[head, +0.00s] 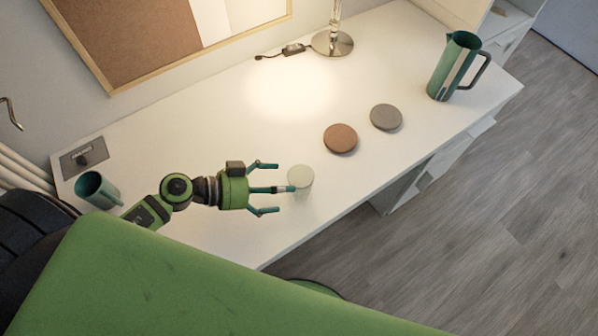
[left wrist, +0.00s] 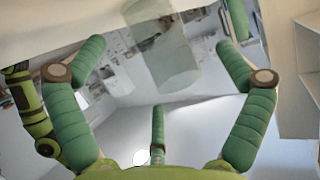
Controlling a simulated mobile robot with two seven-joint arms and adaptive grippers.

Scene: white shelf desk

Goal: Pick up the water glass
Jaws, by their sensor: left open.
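The clear water glass (head: 301,178) stands on the white desk near its front edge. My left gripper (head: 278,188) is open just to the left of the glass, with its fingers pointing at it. In the head view, the middle finger's tip overlaps the glass's lower left side; I cannot tell if they touch. In the left wrist view, the transparent glass (left wrist: 162,48) shows ahead, between the two spread outer fingers. My right gripper is in neither view.
On the white desk (head: 225,130) lie a brown coaster (head: 340,138) and a grey coaster (head: 386,117). A teal pitcher (head: 451,68) stands at the far right, a teal cup (head: 95,189) at the left. A lamp base (head: 332,43) stands at the back.

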